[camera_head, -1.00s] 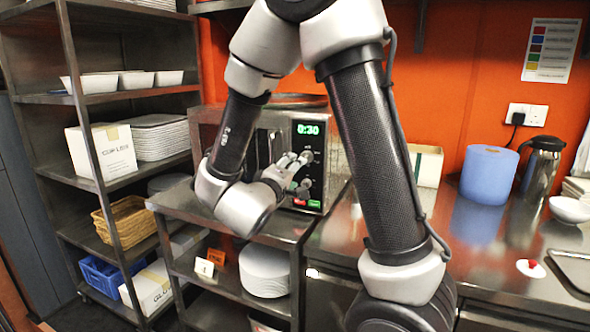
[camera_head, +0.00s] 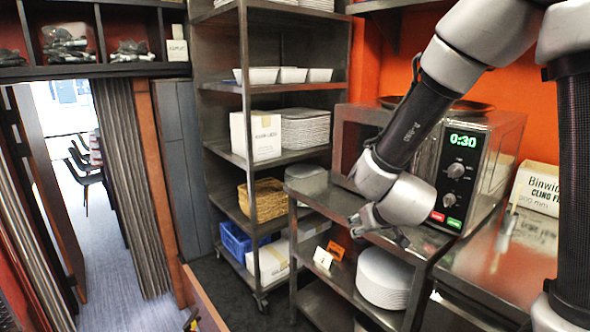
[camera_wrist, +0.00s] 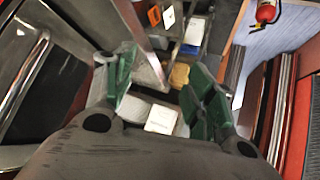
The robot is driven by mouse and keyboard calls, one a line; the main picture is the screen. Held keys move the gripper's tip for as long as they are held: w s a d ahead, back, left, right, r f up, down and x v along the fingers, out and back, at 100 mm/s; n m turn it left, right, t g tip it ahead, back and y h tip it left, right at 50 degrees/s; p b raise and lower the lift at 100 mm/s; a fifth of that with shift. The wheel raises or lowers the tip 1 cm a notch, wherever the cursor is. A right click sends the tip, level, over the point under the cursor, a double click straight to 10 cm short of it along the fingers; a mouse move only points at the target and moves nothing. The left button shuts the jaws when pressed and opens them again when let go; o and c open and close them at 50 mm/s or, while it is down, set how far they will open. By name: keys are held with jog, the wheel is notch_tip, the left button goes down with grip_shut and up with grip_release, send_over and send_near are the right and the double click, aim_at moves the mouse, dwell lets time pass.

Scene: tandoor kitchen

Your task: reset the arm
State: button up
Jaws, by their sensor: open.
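My gripper (camera_head: 380,228) hangs in front of the shelf cart, below and left of the microwave's control panel. Its fingers are apart and nothing is between them. In the wrist view my gripper (camera_wrist: 162,85) shows two green-padded fingers spread wide, with the floor and shelving beyond. My arm is bent, coming down from the upper right of the head view. It covers part of the microwave (camera_head: 505,150), whose display reads 0:30.
The steel cart (camera_head: 322,202) holds a stack of white plates (camera_head: 383,278). A tall rack (camera_head: 226,100) with boxes and baskets stands behind. A doorway with chairs lies left. A cling film box (camera_head: 537,188) is on the right counter. The wrist view shows a fire extinguisher (camera_wrist: 266,12).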

jog(key=s+d+r+g+y, duration=0.1)
jog(key=s+r+g, duration=0.15)
jog(key=s, duration=0.35)
jog(key=s+r+g+y, duration=0.1)
jog(key=s+g+y, duration=0.15)
jog(key=s, duration=0.35)
jog(key=s+d+r+m+h, duration=0.1)
jog(key=s+d+r+h, duration=0.1)
jog(key=s+d+r, duration=0.3)
jog(key=s+d+r+m+h, duration=0.2)
jog(key=s+d+r, duration=0.4)
jog(key=d, duration=0.5)
jog(key=shift+s, duration=0.85)
